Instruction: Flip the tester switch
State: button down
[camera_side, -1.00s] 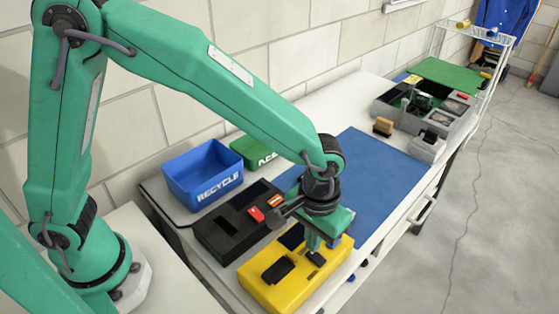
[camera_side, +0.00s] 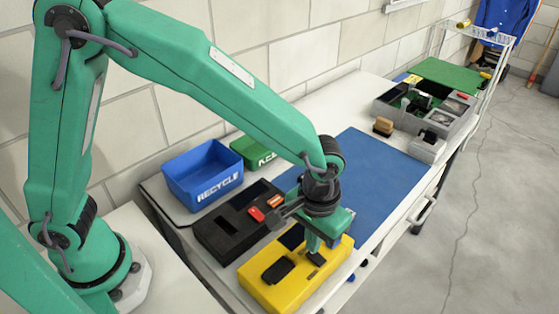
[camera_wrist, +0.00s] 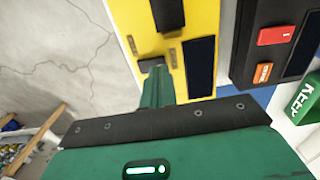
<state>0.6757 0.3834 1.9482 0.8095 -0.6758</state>
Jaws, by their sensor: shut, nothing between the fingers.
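The yellow tester box (camera_side: 290,287) lies on the bench; it also shows in the wrist view (camera_wrist: 191,20). Its top has a raised black block (camera_side: 278,269), a dark panel (camera_wrist: 200,66) and a small dark part (camera_side: 316,259) under my fingertips. I take that small part to be the switch, but its position is hard to tell. My gripper (camera_side: 312,244) is shut and empty, pointing down over the box. In the wrist view its fingertips (camera_wrist: 158,74) are right at the small dark part and partly cover it. I cannot tell whether they touch.
A black case (camera_side: 228,236) with red and orange parts sits beside the tester. A blue RECYCLE bin (camera_side: 203,175) and a green bin (camera_side: 252,151) stand by the wall. A blue mat (camera_side: 372,172) is mostly clear. A grey divided tray (camera_side: 425,122) is at the far end.

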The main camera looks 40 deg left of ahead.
jog(key=shift+f, duration=0.85)
dwell(0.7)
jog(key=shift+r, duration=3.55)
jog(key=s+a+r+t+h, duration=0.1)
jog(key=a+r, duration=0.4)
jog(key=a, duration=0.2)
jog(key=s+a+r+t, duration=0.1)
jog(key=a+r, duration=0.3)
jog(key=a, duration=0.4)
jog(key=s+a+r+t+y, duration=0.1)
jog(key=s+a+r+t, duration=0.1)
jog(key=s+a, duration=0.6)
jog(key=a+t, duration=0.1)
jog(key=a, duration=0.2)
jog(key=shift+s+a+r+t, duration=0.15)
jog(key=shift+s+r+t, duration=0.05)
jog(key=shift+r+t, duration=0.1)
